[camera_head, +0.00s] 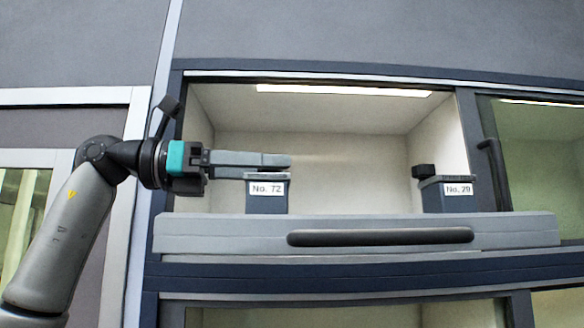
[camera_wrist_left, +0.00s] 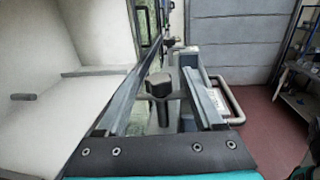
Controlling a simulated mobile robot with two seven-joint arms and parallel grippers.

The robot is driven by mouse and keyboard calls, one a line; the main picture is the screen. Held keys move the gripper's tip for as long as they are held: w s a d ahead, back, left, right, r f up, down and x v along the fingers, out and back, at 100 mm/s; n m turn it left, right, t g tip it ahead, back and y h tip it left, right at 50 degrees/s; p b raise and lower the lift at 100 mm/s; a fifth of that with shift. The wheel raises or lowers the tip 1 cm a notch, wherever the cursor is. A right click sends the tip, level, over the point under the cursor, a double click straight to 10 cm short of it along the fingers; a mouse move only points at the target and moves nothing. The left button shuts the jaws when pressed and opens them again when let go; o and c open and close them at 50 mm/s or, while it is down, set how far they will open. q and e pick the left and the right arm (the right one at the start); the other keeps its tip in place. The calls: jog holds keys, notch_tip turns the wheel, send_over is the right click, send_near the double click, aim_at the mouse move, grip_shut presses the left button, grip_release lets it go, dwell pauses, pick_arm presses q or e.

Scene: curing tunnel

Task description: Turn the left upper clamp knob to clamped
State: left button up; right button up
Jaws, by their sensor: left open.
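The left clamp block (camera_head: 267,203), labelled No. 72, stands at the left of the upper opening. Its knob is hidden behind my left gripper in the head view. In the left wrist view a dark grey knob (camera_wrist_left: 159,85) shows between the two fingers, with space on both sides. My left gripper (camera_head: 288,162) reaches in from the left at the height of the block's top; in the wrist view its fingers (camera_wrist_left: 164,75) are apart and hold nothing. I cannot tell whether a finger touches the knob. My right gripper is not in view.
A second block (camera_head: 446,198), labelled No. 29, with a black knob (camera_head: 424,171) stands at the right of the opening. A grey ledge with a long dark handle (camera_head: 380,237) runs below. The chamber between the blocks is empty. A dark frame post borders the opening's right side.

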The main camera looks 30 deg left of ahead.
pick_arm(q)
jog(key=shift+x, duration=1.85)
grip_shut()
